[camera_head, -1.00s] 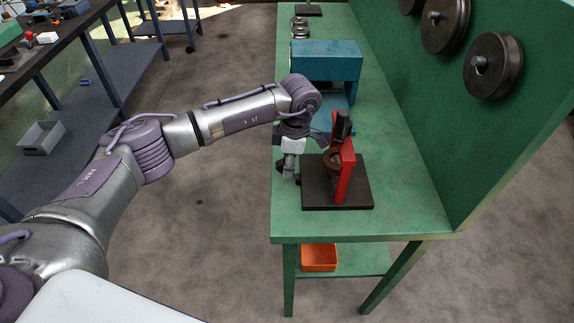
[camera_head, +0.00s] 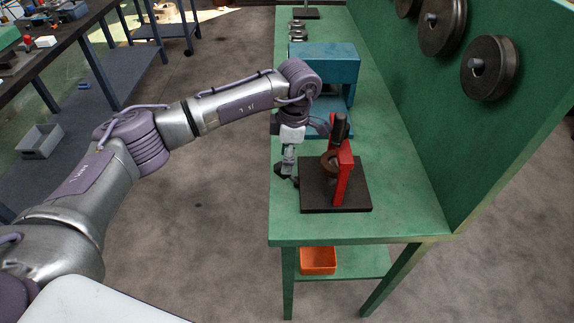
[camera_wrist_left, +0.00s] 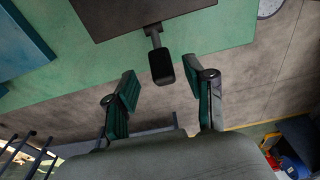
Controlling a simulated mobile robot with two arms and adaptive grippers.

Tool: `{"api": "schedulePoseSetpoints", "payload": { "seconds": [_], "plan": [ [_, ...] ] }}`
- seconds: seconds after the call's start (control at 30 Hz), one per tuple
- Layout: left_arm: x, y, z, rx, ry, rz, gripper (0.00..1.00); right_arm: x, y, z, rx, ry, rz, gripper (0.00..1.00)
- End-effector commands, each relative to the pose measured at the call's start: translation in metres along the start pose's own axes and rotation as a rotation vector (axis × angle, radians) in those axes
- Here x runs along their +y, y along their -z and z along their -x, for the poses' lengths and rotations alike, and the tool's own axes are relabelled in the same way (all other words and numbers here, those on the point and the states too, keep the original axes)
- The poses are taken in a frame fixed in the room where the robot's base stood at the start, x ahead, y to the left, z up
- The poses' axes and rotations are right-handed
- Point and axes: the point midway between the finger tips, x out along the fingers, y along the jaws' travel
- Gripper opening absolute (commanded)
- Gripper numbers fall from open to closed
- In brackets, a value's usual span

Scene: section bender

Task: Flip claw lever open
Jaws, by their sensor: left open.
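The section bender stands on the green bench, with a dark base plate (camera_head: 318,196), a red upright frame (camera_head: 345,172) and a black-handled lever (camera_head: 339,128) standing up at the frame. A short lever with a black pad (camera_wrist_left: 161,66) sticks out past the base plate's edge in the left wrist view. I cannot tell which lever is the claw lever. My left gripper (camera_head: 286,172) is at the left edge of the base plate, pointing down. In the left wrist view its two fingers (camera_wrist_left: 165,86) are apart, with the black pad between and just beyond the tips. My right gripper is out of view.
A blue machine (camera_head: 325,62) stands behind the bender on the green bench (camera_head: 395,190). Dark round discs (camera_head: 490,67) hang on the green back panel at the right. An orange bin (camera_head: 318,260) sits on the lower shelf. The bench front right is clear.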

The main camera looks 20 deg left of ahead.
Motion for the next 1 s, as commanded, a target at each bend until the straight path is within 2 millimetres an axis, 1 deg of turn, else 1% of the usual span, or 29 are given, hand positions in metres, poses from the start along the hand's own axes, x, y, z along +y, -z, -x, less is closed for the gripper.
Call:
{"api": "schedulePoseSetpoints", "payload": {
  "seconds": [0.03, 0.2, 0.3, 0.4, 1.0],
  "plan": [
    [0.001, 0.001, 0.012, -0.001, -0.004, 0.001, 0.54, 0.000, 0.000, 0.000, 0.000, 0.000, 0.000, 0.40],
    [0.001, 0.004, 0.041, 0.000, -0.002, -0.001, 0.54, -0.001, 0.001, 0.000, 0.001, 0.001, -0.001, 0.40],
    [0.001, 0.005, 0.052, 0.001, -0.002, 0.000, 0.54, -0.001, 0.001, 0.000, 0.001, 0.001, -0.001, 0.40],
    [0.000, 0.006, 0.059, 0.001, -0.001, 0.000, 0.54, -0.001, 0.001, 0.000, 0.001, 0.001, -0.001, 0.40],
    [0.000, 0.006, 0.060, 0.001, 0.000, 0.000, 0.54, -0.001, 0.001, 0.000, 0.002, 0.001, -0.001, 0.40]
  ]
}}
